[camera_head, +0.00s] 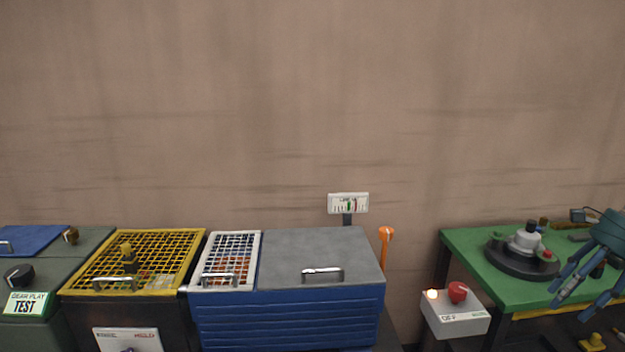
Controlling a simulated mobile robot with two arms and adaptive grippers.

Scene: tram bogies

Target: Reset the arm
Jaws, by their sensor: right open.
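My right gripper (573,298) comes in at the right edge, in front of the green-topped table (463,252). Its dark bluish fingers point down and to the left, and they are spread open. I see nothing between them. The rest of the right arm is cut off by the picture's edge. My left gripper is not in view.
A round black fixture (507,263) with a grey hub stands on the green table, left of my gripper. A box with a red button (458,292) is at its front left. A blue chest (285,318) and a yellow-grated bin (182,240) stand further left.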

